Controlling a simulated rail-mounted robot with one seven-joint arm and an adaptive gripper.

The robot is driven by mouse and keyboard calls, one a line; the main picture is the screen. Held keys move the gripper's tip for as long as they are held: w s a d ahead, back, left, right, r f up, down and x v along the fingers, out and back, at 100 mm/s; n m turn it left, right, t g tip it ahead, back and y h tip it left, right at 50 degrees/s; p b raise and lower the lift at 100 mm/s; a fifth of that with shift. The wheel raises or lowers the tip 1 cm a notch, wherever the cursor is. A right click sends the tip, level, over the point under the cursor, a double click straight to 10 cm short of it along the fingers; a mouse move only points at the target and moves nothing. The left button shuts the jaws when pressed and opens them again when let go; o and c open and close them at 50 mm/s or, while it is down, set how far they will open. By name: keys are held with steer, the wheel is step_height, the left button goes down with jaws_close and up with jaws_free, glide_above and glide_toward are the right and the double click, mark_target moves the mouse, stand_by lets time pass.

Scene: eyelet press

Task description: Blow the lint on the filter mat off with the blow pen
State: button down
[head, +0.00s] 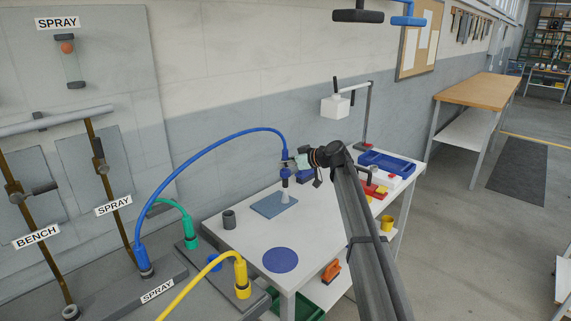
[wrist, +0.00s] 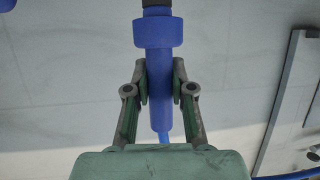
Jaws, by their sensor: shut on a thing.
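The blue blow pen (head: 286,174) is upright above the table, with its blue hose (head: 205,150) arching to it from the left. My gripper (head: 294,166) is shut on the pen from the right. In the wrist view the blue pen body (wrist: 158,85) runs between the two fingers of my gripper (wrist: 160,72), with a dark piece at its top. The square blue-grey filter mat (head: 270,208) lies flat on the table below the pen. A pale cone shows between the pen's lower end and the mat. I cannot make out any lint on the mat.
A grey cup (head: 229,219) stands left of the mat, and a round blue disc (head: 280,260) lies at the front. A blue tray (head: 387,164), red blocks and a lamp stand (head: 367,115) are at the back right. Green and yellow (head: 242,280) hoses are at the left.

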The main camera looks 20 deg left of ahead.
mark_target(285, 150)
steer(key=shift+r, duration=0.15)
steer(key=shift+r, duration=3.4)
steer(key=shift+s+p, duration=0.1)
steer(key=shift+p, duration=0.2)
